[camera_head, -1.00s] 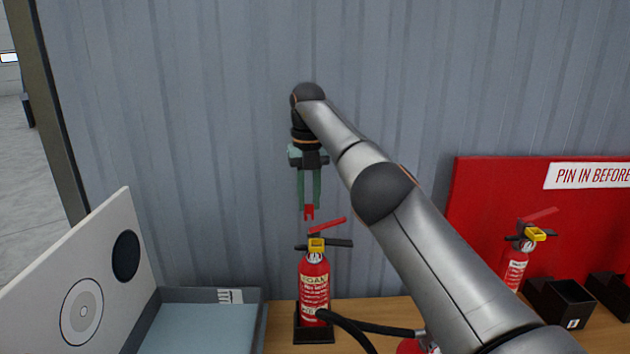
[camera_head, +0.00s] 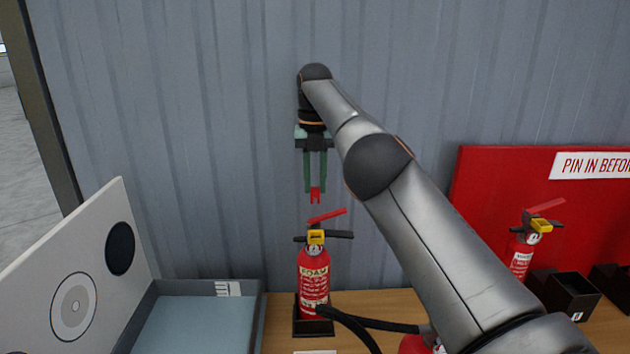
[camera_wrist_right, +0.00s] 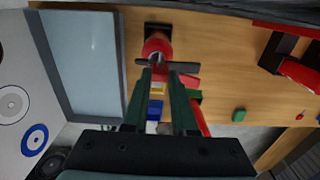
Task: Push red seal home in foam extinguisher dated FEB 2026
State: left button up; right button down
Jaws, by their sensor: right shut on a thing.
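The foam extinguisher (camera_head: 313,268) is a small red bottle with a FOAM label, standing upright in a dark holder (camera_head: 314,327). It has a raised red lever, a black handle and a yellow piece (camera_head: 316,237) at the neck. No date is readable. My right gripper (camera_head: 316,188) points down above it, shut on the small red forked seal (camera_head: 315,196). The seal hangs just above the lever, apart from it. In the right wrist view, the fingers (camera_wrist_right: 161,73) reach toward the extinguisher's top; the seal is not clearly distinguishable there. My left gripper is not in view.
A blue-grey tray (camera_head: 257,308) and a white board with round targets (camera_head: 40,290) stand left. A second extinguisher (camera_head: 521,255) and black boxes (camera_head: 572,296) stand right, before a red sign panel (camera_head: 488,200). A black hose (camera_head: 375,326) crosses the table's front.

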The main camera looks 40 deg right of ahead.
aim_at(315, 197)
jog(key=shift+f+b, duration=2.1)
jog(key=shift+f, duration=0.15)
jog(key=shift+f+b, duration=0.35)
jog(key=shift+f, duration=0.25)
dwell(1.3)
dwell(0.5)
jog(key=c, duration=0.6)
grip_release()
jog(key=shift+c, duration=0.2)
